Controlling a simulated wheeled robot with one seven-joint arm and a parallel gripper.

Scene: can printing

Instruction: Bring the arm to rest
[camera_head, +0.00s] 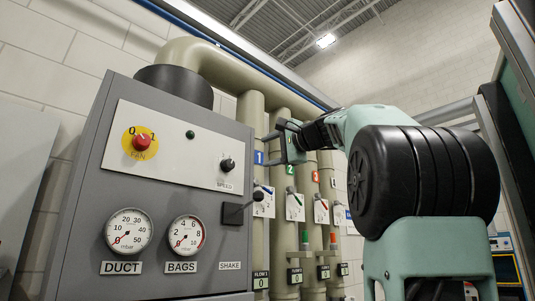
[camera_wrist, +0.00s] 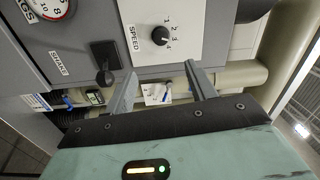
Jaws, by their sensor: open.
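My gripper (camera_head: 272,149) is held up in the air to the right of the grey control cabinet (camera_head: 85,200), in front of the beige pipes in the head view. In the wrist view my gripper (camera_wrist: 161,69) shows two separated fingers with nothing between them. My arm reaches in from the right side of the head view.
The cabinet front carries a red fan switch (camera_head: 141,142), a speed knob (camera_head: 228,165), a black shake lever (camera_head: 236,212) and two gauges, duct (camera_head: 128,231) and bags (camera_head: 187,235).

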